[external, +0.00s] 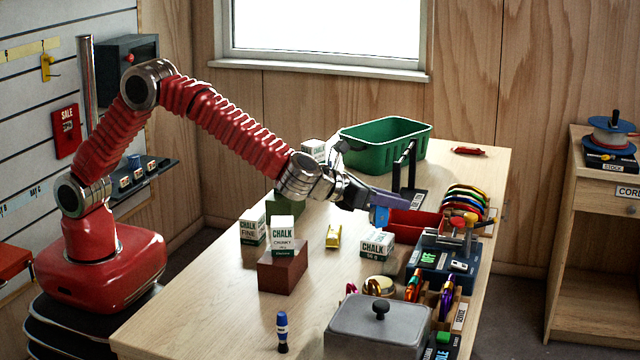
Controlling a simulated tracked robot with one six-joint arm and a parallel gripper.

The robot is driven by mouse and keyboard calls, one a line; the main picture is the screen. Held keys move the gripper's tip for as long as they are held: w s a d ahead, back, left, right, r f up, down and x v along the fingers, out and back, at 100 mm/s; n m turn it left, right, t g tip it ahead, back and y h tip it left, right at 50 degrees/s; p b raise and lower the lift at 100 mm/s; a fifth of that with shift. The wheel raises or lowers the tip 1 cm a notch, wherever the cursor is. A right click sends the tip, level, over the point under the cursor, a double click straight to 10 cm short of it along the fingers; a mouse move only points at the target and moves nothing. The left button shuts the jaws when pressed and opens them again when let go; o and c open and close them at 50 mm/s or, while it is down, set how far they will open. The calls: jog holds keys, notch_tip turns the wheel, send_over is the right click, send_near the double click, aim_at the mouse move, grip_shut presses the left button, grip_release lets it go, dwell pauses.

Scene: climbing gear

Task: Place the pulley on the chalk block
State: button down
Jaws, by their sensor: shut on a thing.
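My gripper (374,203) is shut on a small blue piece (380,216), which looks like the pulley; its shape is partly hidden by the fingers. It is held above the table, in front of a red tray and behind a white chalk block (377,246) lying on the table. Another chalk block (283,230) stands on a brown block (283,270). A third chalk block (252,229) is to its left, and a white block (313,150) shows at the back. Which one the task means I cannot tell.
A red tray (408,232) and colourful curved pieces (465,203) are right of my gripper. A green basket (385,150) stands at the back, and a black stand (404,172) before it. A grey lidded box (376,330) is at the front. The table's left front is mostly clear.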

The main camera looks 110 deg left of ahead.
jog(key=shift+f, duration=1.4)
jog(key=shift+f, duration=0.1)
jog(key=c, duration=1.5)
grip_release()
jog(key=shift+o, duration=0.2)
jog(key=shift+s+d+r, duration=0.3)
jog(key=shift+d+r, duration=0.05)
jog(key=v, duration=1.1)
jog(key=shift+s, duration=0.1)
